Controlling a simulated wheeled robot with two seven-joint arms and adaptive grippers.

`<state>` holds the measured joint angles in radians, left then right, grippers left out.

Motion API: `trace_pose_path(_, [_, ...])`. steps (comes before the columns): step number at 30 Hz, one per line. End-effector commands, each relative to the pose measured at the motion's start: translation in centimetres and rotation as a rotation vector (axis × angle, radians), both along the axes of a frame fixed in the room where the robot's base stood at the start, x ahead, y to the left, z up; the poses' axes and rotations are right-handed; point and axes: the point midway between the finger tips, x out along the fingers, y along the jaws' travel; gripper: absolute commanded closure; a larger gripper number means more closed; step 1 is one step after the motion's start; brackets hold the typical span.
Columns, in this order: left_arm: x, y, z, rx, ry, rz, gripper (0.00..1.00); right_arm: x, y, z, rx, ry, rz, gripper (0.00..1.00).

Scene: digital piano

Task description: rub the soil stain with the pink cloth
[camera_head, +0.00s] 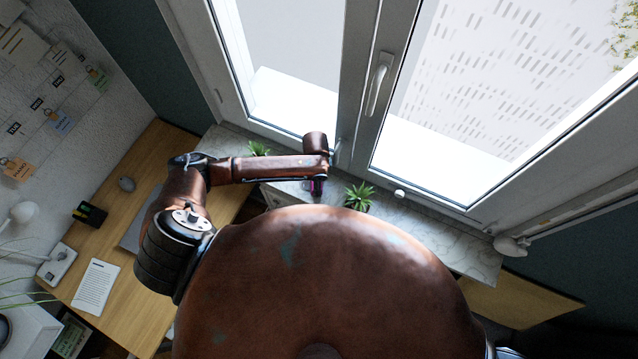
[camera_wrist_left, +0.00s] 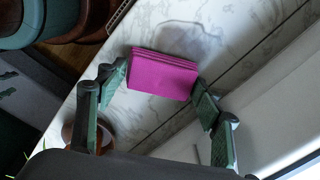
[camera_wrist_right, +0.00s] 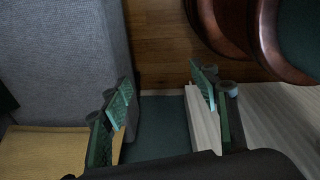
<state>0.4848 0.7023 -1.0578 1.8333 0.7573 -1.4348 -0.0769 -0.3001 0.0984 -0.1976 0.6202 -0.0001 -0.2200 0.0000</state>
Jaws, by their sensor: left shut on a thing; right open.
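The pink cloth (camera_wrist_left: 162,75) is a folded magenta pad between the fingers of my left gripper (camera_wrist_left: 162,88), which is shut on it. The cloth is over the marble window sill (camera_wrist_left: 232,68); I cannot tell whether it touches the surface. In the head view a small bit of the cloth (camera_head: 317,187) shows under my left wrist. A faint grey patch lies on the marble beside the cloth in the left wrist view; I cannot tell whether it is the soil stain or a shadow. My right gripper (camera_wrist_right: 165,92) is open and empty, away from the sill.
A potted plant (camera_head: 358,196) stands on the sill just right of my left gripper, and another plant (camera_head: 259,149) to its left. The closed window (camera_head: 380,85) bounds the sill behind. A wooden desk (camera_head: 108,262) with a paper and a mouse is at left.

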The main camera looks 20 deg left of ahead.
Motion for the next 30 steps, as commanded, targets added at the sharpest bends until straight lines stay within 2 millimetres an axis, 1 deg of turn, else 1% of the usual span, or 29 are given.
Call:
trace_pose_path(1, [-0.1, 1.0, -0.2, 0.005, 0.003, 0.005, 0.62, 0.0, -0.3, 0.0, -0.003, 0.001, 0.000, 0.44])
trace_pose_path(4, [-0.2, 2.3, -0.2, 0.006, 0.006, 0.008, 0.62, 0.0, 0.1, 0.0, 0.001, 0.001, -0.001, 0.44])
trace_pose_path(9, [-0.1, 3.7, -0.2, 0.007, 0.007, 0.010, 0.62, 0.1, 2.6, -0.2, 0.028, -0.002, -0.005, 0.44])
trace_pose_path(12, [-0.1, 4.0, -0.2, 0.007, 0.007, 0.008, 0.62, 0.2, 3.3, -0.3, 0.034, -0.002, -0.002, 0.44])
trace_pose_path(17, [0.0, 4.6, -0.3, 0.008, 0.008, 0.009, 0.62, 0.1, 2.4, -0.2, 0.026, -0.002, 0.000, 0.44])
trace_pose_path(21, [0.1, 5.8, -0.4, 0.010, 0.009, 0.010, 0.62, 0.1, 1.7, -0.2, 0.018, -0.001, -0.002, 0.44])
trace_pose_path(27, [0.2, 7.4, -0.5, 0.009, 0.008, 0.010, 0.62, 0.1, 1.4, -0.1, 0.015, -0.001, -0.003, 0.44])
trace_pose_path(30, [0.2, 7.7, -0.6, 0.009, 0.008, 0.009, 0.62, 0.1, 1.3, -0.1, 0.014, -0.001, -0.004, 0.44])
